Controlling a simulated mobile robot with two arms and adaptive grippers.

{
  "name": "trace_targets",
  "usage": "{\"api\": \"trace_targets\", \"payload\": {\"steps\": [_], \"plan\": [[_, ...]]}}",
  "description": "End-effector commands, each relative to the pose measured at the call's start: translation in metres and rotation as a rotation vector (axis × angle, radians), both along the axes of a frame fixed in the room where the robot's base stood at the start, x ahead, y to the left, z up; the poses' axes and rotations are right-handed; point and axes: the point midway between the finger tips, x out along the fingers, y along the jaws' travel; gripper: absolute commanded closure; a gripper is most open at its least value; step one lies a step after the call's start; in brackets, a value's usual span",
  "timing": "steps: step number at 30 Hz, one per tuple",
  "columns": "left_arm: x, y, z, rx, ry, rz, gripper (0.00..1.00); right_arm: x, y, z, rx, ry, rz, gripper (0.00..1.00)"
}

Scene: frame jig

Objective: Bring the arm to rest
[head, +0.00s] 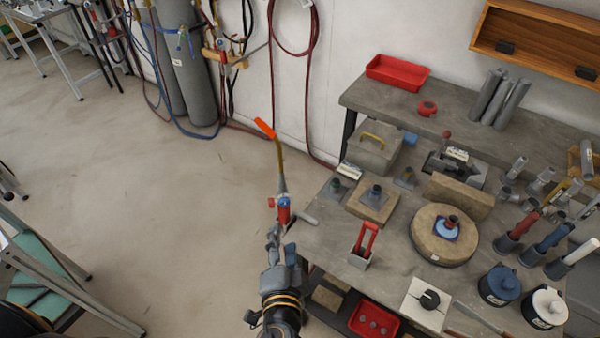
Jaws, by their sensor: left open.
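My left gripper (279,246) shows at the lower middle of the head view, beside the workbench's left edge. Its dark fingers point up the picture and are open. Just beyond the fingertips stands a torch (281,180) with an orange tip, a brass-coloured neck and a red and blue valve part. The torch is upright, leaning slightly, at the bench's left edge. I cannot tell whether the fingers touch it. My right gripper is not in view.
The workbench (322,240) to the right carries a red-handled holder (365,245), a round wooden block (425,242), a metal box (372,150), and several pipes and pots. A red tray (397,72) sits behind. Grey cylinders (190,70) stand by the wall.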

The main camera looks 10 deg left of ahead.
Motion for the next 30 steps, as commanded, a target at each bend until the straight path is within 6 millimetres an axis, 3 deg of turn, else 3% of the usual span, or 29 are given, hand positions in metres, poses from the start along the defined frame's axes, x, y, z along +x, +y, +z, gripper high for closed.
{"api": "trace_targets", "payload": {"steps": [5,8,11,14,18,20,24,27,30], "plan": [[0.000,0.000,-0.003,0.000,0.005,-0.002,0.52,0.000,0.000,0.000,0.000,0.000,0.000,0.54],[0.001,-0.003,-0.025,0.002,0.044,-0.020,0.52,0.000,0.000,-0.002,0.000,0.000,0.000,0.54],[0.000,-0.008,-0.076,-0.002,0.136,-0.057,0.52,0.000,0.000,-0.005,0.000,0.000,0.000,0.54],[-0.008,-0.010,-0.149,-0.026,0.269,-0.096,0.52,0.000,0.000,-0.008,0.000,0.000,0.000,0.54],[-0.037,0.000,-0.253,-0.098,0.469,-0.116,0.52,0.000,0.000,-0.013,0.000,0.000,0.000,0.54],[-0.054,0.008,-0.295,-0.140,0.552,-0.108,0.52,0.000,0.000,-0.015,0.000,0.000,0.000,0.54],[-0.109,0.033,-0.385,-0.268,0.734,-0.044,0.52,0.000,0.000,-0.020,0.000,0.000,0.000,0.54],[-0.158,0.055,-0.439,-0.379,0.847,0.044,0.52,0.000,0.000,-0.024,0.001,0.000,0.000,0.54],[-0.208,0.077,-0.480,-0.493,0.928,0.159,0.52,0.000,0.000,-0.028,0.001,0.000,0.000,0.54]]}}
